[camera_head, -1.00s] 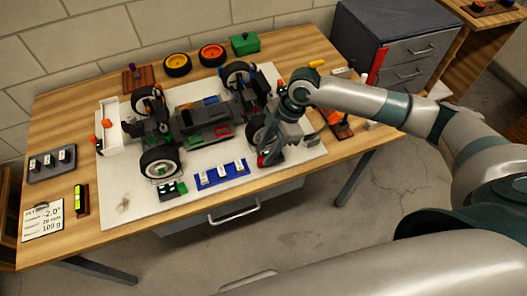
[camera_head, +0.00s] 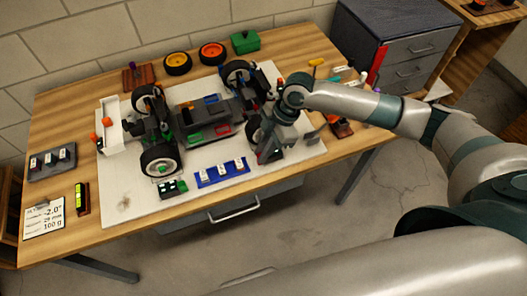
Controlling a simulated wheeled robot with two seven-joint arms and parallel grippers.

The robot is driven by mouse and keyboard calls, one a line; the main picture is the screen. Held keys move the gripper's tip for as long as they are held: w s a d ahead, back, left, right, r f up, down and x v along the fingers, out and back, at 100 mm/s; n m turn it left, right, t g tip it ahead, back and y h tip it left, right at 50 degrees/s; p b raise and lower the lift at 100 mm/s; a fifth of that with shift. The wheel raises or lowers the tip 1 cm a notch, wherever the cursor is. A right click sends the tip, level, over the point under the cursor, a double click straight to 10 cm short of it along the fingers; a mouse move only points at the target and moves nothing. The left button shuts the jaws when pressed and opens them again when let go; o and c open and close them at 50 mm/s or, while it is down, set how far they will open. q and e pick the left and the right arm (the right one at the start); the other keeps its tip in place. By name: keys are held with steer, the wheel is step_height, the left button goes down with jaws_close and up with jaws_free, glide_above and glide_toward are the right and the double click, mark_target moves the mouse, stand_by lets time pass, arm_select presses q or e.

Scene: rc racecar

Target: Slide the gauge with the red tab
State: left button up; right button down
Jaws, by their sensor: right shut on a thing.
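The RC car (camera_head: 205,120) stands on a white board (camera_head: 120,205) on the wooden table. My right gripper (camera_head: 265,155) points down at the car's near right wheel (camera_head: 255,130), close to the board. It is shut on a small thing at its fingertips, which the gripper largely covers. I take this to be the gauge, but its outline and red tab are not clear. My left gripper is not in view.
A blue rack (camera_head: 222,181) and a small dark green block (camera_head: 170,196) lie left of my gripper. A dark tray (camera_head: 50,165) and a white card (camera_head: 43,220) lie at left.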

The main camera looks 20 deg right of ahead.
steer(key=w, duration=0.3)
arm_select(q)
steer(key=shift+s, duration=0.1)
arm_select(e)
steer(key=shift+r, duration=0.15)
